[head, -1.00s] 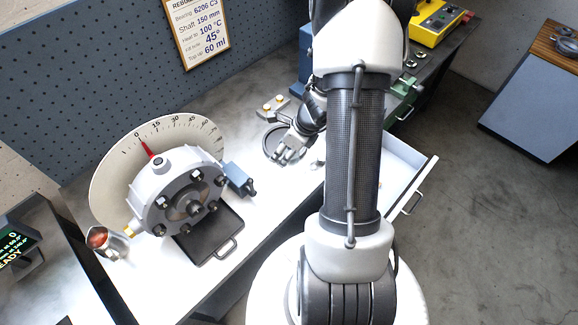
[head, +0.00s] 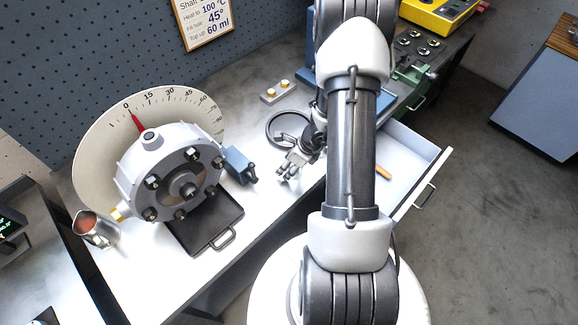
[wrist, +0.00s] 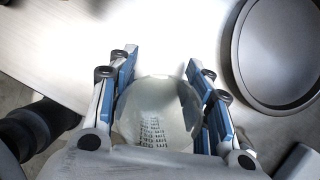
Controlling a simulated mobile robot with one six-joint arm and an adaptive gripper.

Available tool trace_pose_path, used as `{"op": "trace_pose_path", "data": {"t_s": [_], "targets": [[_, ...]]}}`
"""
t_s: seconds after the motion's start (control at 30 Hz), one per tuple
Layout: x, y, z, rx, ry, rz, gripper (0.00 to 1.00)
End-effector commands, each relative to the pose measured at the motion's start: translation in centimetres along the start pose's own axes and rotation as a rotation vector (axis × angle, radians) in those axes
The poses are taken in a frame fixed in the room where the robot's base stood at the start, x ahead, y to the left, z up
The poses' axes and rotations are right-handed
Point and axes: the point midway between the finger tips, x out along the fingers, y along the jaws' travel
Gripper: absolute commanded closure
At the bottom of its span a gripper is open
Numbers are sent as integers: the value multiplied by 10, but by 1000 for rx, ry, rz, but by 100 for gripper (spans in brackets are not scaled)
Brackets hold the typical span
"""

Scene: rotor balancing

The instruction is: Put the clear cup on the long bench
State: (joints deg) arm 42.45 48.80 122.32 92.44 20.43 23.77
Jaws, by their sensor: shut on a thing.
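My gripper (wrist: 160,72) is shut on the clear cup (wrist: 157,115), a see-through round vessel with dark printed markings, held between the blue-padded fingers. In the head view my gripper (head: 290,166) is over the bright top of the long bench (head: 262,195), right of the rotor housing. The cup cannot be made out in the head view. In the wrist view the pale bench top lies beyond the fingers; whether the cup touches it I cannot tell.
A round grey dish (wrist: 282,50) lies close right of the fingers. The rotor housing (head: 172,175) with its dial, a black tray (head: 208,228) and a metal jug (head: 95,230) stand left. An open drawer (head: 408,165) juts out at right. Bench top between tray and gripper is clear.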

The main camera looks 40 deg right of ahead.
Motion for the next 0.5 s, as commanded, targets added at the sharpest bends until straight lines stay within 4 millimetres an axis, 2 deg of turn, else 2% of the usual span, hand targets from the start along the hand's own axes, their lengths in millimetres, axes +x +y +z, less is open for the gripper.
{"op": "trace_pose_path", "data": {"t_s": [0.3,0.33,0.5], "targets": [[3,0,-1,-1,0,0,78],[2,0,-1,-1,0,0,53],[2,0,-1,-1,0,0,42]]}}
